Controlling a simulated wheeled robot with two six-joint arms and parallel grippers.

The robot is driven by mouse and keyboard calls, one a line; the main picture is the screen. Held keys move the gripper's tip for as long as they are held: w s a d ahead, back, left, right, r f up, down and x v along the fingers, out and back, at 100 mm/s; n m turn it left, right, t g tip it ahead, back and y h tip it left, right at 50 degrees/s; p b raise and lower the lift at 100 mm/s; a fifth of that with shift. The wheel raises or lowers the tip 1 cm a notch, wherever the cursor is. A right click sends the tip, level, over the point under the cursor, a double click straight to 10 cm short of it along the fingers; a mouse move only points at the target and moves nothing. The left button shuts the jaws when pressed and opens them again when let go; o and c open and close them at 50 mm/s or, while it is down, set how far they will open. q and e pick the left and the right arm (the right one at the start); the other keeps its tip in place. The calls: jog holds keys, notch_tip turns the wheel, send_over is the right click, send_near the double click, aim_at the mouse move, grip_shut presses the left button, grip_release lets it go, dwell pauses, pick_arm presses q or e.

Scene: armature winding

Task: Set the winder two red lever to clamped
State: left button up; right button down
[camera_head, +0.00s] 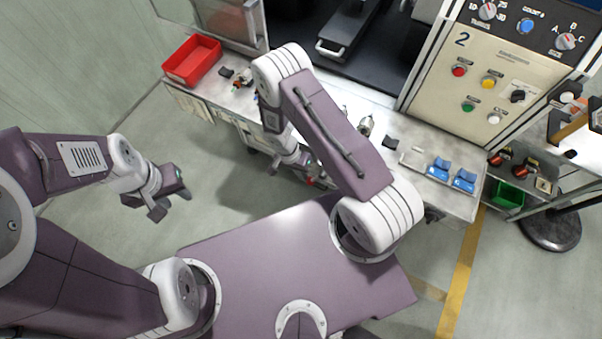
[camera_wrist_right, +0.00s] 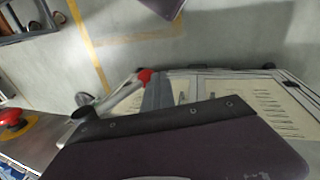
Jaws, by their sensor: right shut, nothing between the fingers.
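In the right wrist view, the red lever (camera_wrist_right: 146,75) shows as a red knob on a pale metal shaft, slanting up to the right from a dark pivot. The grey, narrow end of my right gripper (camera_wrist_right: 157,92) is right by the knob; I cannot tell whether they touch. In the head view, my right gripper (camera_head: 308,174) is at the bench's front edge, partly hidden by my arm, with a bit of red beside it. It is shut and empty. My left gripper (camera_head: 172,203) is open and empty over the floor, left of the bench.
The panel marked 2 (camera_head: 495,80) stands at the upper right. A red bin (camera_head: 193,60) sits on the bench's left end, blue parts (camera_head: 451,174) on its right. A green bin (camera_head: 507,195) is further right. A red button (camera_wrist_right: 12,117) shows in the wrist view.

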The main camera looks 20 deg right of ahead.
aim_at(307, 181)
jog(key=f+g+h+b, duration=0.1)
jog(key=b, duration=0.1)
jog(key=s+d+f+g+b, duration=0.1)
jog(key=b, duration=0.1)
jog(key=f+g+h+b, duration=0.1)
jog(key=b, duration=0.1)
jog(key=shift+s+d+f+h+b, duration=0.2)
jog(key=shift+s+h+b, duration=0.1)
jog(key=shift+s, duration=0.1)
jog(key=s+d+g+h+b, duration=0.1)
jog(key=s+g+h+b, duration=0.1)
jog(key=b, duration=0.3)
jog(key=s+d+g+h+b, duration=0.1)
jog(key=d+g+h+b, duration=0.1)
jog(key=b, duration=0.3)
jog(key=shift+s+d+g, duration=0.15)
jog(key=shift+s+g, duration=0.15)
jog(key=shift+s, duration=0.1)
